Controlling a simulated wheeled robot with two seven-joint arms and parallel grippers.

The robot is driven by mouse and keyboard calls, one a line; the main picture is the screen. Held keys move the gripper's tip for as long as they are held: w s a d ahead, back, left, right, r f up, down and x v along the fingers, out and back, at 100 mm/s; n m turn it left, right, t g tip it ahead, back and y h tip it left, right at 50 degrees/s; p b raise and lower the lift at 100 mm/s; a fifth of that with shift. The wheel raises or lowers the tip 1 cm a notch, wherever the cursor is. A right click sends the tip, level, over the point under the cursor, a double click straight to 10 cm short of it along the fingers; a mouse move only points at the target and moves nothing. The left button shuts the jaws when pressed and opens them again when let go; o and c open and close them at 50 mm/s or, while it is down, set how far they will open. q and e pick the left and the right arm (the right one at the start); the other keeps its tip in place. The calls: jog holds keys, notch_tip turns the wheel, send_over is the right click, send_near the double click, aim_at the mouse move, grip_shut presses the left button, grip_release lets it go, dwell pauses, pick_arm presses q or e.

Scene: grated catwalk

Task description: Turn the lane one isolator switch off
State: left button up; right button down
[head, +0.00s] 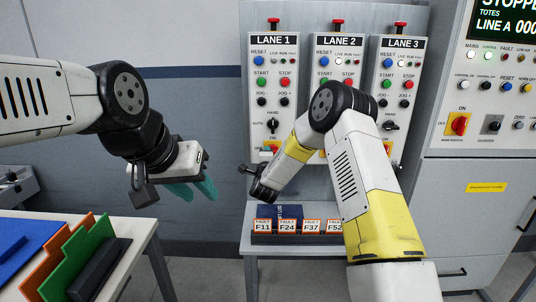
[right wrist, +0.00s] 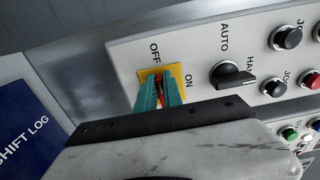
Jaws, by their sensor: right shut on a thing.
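The lane one panel (head: 273,95) is the leftmost of three panels in the head view. Its isolator, a red handle on a yellow plate (head: 270,146), sits at its bottom edge, partly hidden by my right arm. In the right wrist view, my right gripper (right wrist: 159,93) is shut on the red handle (right wrist: 159,82), with a teal finger on each side. The yellow plate shows around the fingertips, with the labels OFF and ON beside it. The fingers hide most of the handle, so I cannot tell its exact angle. My left gripper (head: 194,190) is open and empty, away from the panels.
The lane two (head: 336,70) and lane three (head: 400,70) panels stand to the right. A black AUTO/HAND selector (right wrist: 232,77) is close beside the isolator. Fault cards (head: 287,227) and a blue shift log (right wrist: 22,135) lie below. Coloured boards (head: 70,265) stand at the left.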

dwell(0.4)
jog(key=c, duration=1.5)
grip_release()
jog(key=s, duration=0.7)
jog(key=shift+s, duration=0.4)
